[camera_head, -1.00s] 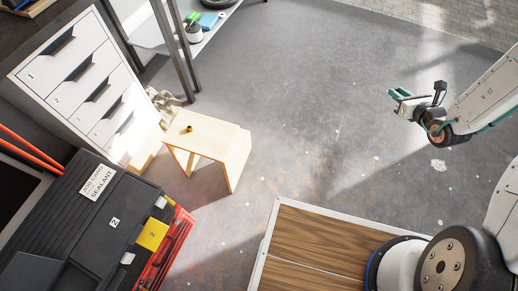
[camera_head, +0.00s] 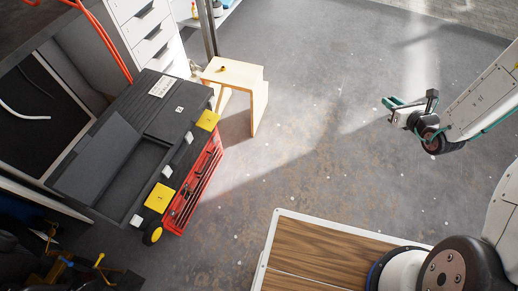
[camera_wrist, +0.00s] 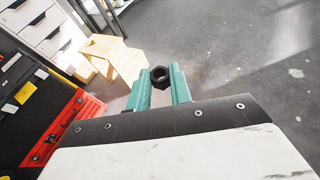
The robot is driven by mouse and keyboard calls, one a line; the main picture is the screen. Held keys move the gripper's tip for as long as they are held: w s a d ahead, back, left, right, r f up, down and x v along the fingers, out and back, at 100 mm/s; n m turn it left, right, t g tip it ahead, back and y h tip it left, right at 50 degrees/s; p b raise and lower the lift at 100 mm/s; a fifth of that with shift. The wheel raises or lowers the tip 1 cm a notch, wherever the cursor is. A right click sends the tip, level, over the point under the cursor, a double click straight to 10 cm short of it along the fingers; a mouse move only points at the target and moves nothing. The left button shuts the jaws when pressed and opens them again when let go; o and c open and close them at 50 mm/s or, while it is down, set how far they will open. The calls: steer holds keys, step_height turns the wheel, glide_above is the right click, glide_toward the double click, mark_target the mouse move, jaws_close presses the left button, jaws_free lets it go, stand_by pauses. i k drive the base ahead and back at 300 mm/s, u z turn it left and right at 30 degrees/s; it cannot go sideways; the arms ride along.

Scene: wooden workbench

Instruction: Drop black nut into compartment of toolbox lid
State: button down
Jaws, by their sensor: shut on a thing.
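My gripper (camera_head: 392,103) is raised at the right in the head view, over the floor and well apart from the toolbox. In the wrist view its two green fingers (camera_wrist: 162,88) are shut on a black nut (camera_wrist: 160,75), held at their tips. The nut is too small to make out in the head view. The toolbox (camera_head: 150,140) stands at the left, with a black lid, yellow latches and a red front. An open, empty-looking compartment (camera_head: 133,180) is in the lid, beside a raised dark flap (camera_head: 95,160). In the wrist view the toolbox's red front (camera_wrist: 65,125) shows at the left.
A small wooden stool (camera_head: 235,78) with a small brass-coloured thing on top stands behind the toolbox. A white drawer cabinet (camera_head: 150,30) is at the back left. Open concrete floor (camera_head: 320,140) lies between the toolbox and my gripper.

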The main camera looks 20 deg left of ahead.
mark_target(138, 175)
steer(key=k, duration=0.75)
steer(key=u, duration=2.1)
steer(key=i, duration=0.5)
